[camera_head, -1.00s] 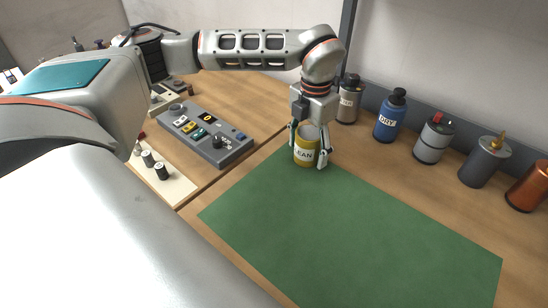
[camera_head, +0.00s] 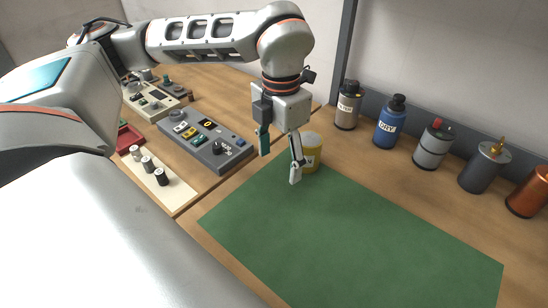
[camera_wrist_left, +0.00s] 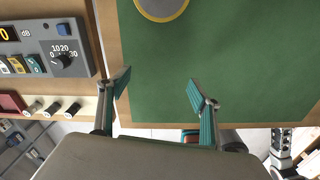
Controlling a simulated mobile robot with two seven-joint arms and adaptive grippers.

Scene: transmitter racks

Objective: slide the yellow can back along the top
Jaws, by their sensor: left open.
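The yellow can (camera_head: 313,158) stands upright near the back left corner of the green mat (camera_head: 340,220), its right part showing beside a finger of my left gripper. My left gripper (camera_head: 280,166) points down, open and empty, to the left of the can and nearer to me. In the left wrist view, the can's round top (camera_wrist_left: 162,6) is cut off by the upper edge. The open fingers (camera_wrist_left: 163,92) are clear of it, with bare mat between. The can's label is mostly hidden in the head view. My right gripper is not in view.
Several bottles and cans, including a blue one (camera_head: 390,122) and a copper one (camera_head: 528,192), line the back right against a grey rail. A grey control box (camera_head: 206,140) lies left of the mat. The mat's middle is clear.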

